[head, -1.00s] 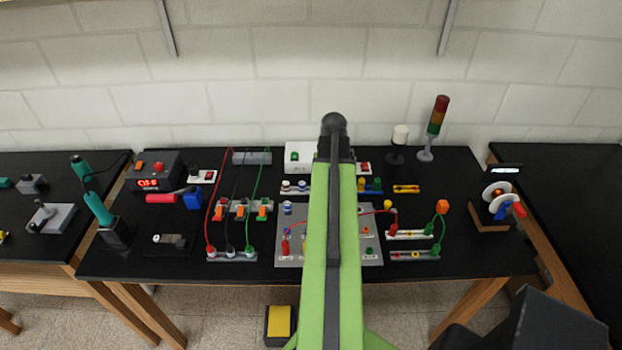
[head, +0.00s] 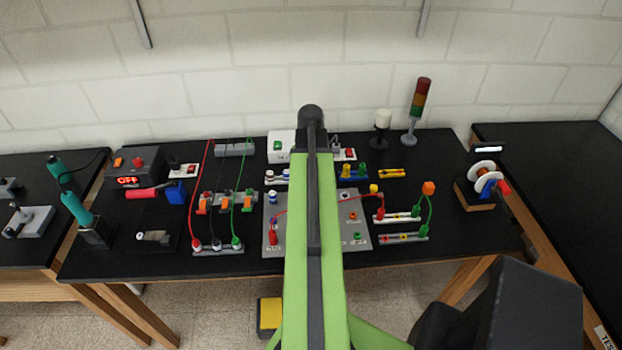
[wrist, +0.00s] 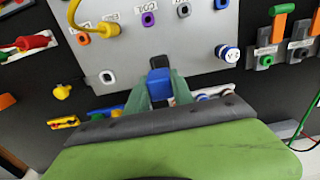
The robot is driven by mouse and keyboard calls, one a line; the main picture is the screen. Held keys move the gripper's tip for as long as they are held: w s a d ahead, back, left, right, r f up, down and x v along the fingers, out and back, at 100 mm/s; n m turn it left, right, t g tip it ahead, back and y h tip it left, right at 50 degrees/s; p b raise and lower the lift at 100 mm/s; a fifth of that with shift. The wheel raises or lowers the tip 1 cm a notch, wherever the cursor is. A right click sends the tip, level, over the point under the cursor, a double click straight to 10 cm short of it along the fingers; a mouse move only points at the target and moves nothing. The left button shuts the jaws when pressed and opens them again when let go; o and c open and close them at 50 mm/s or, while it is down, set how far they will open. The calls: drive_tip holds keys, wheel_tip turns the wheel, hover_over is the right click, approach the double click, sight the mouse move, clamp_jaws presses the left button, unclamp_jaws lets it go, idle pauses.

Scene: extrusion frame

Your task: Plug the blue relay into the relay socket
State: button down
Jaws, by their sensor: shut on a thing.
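The panel carries several coloured sockets and labels, one reading COIL upside down. In the head view the panel (head: 362,226) lies mid-table, partly covered by my green arm, which hides my gripper and the relay.
A white knob with a blue base (wrist: 228,53) stands at the panel's edge. Red and yellow leads run to plugs, including a red plug (wrist: 34,42). Switch blocks (head: 228,201) stand left of the panel, terminal strips (head: 403,237) right. A signal tower (head: 418,105) stands at the back.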

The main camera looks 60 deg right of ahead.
drive_tip(key=shift+f+b, duration=2.3)
drive_tip(key=shift+f, duration=0.25)
drive_tip(key=shift+f+b, duration=0.5)
drive_tip(key=c, duration=1)
unclamp_jaws()
drive_tip(key=shift+r, duration=0.1)
wheel_tip(320, 180, up, 17)
drive_tip(key=p, duration=1.7)
drive_tip(key=shift+r, duration=0.15)
